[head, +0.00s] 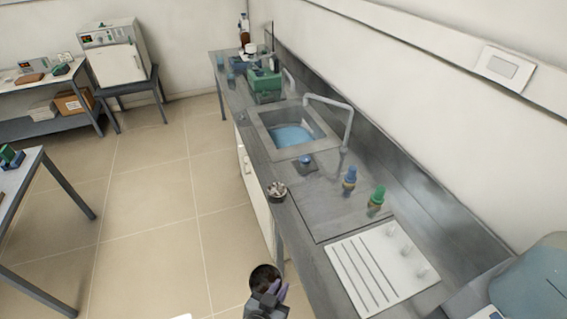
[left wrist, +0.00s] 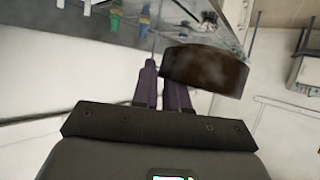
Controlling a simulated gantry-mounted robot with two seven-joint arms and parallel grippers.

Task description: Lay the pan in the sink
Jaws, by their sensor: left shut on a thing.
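The pan (head: 263,273) is small, round and dark. It is at the bottom of the head view, beside the front edge of the counter and over the floor side. My left gripper (head: 272,290) is shut on it, with purple fingers at its near side. In the left wrist view the dark brown pan (left wrist: 205,72) shows beside the fingertips (left wrist: 163,80); the exact grip point is hidden. The sink (head: 290,130) is a square metal basin with blue inside, set in the counter farther off, apart from the pan. My right gripper is not in view.
A curved faucet (head: 347,120) stands at the sink's right. A small metal item (head: 277,191) sits on the counter's front edge between pan and sink. Blue (head: 350,180) and green (head: 376,200) fittings and a white ribbed board (head: 385,268) are on the counter. A green device (head: 265,85) stands behind the sink.

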